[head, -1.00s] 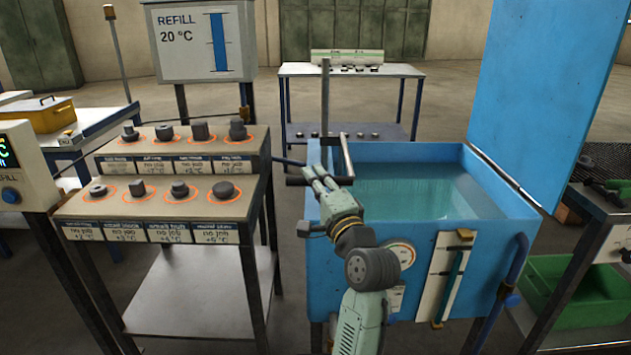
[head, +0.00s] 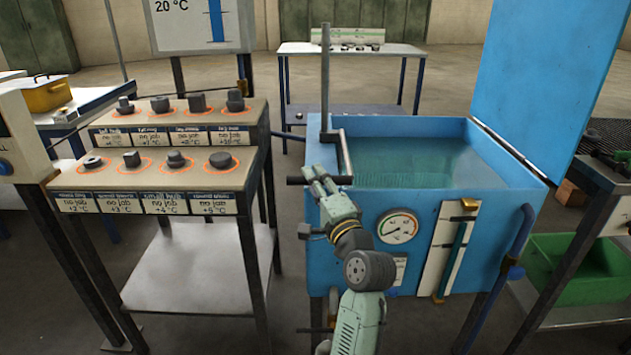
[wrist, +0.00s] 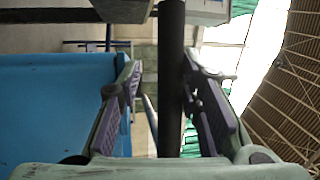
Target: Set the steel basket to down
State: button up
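The steel basket itself cannot be made out; it is hidden in or below the water of the blue tank (head: 430,205). Its lift has an upright post (head: 325,80) at the tank's left back corner, and a grey arm (head: 344,152) ending in a dark crossbar handle (head: 342,180). My gripper (head: 318,178) is at the left part of this handle. In the wrist view a dark bar (wrist: 172,80) runs between my two fingers (wrist: 160,85). A gap shows on the bar's left; the right finger is close to or touching it. The fingers look open around it.
A stepped stand (head: 165,180) with several dark parts is on the left. The tank's raised blue lid (head: 545,80) is on the right, with a green bin (head: 575,270) below. A pressure-style gauge (head: 398,227) is on the tank's front.

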jog(key=shift+o, duration=0.4)
jog(key=shift+r, duration=0.15)
jog(key=v, duration=1.2)
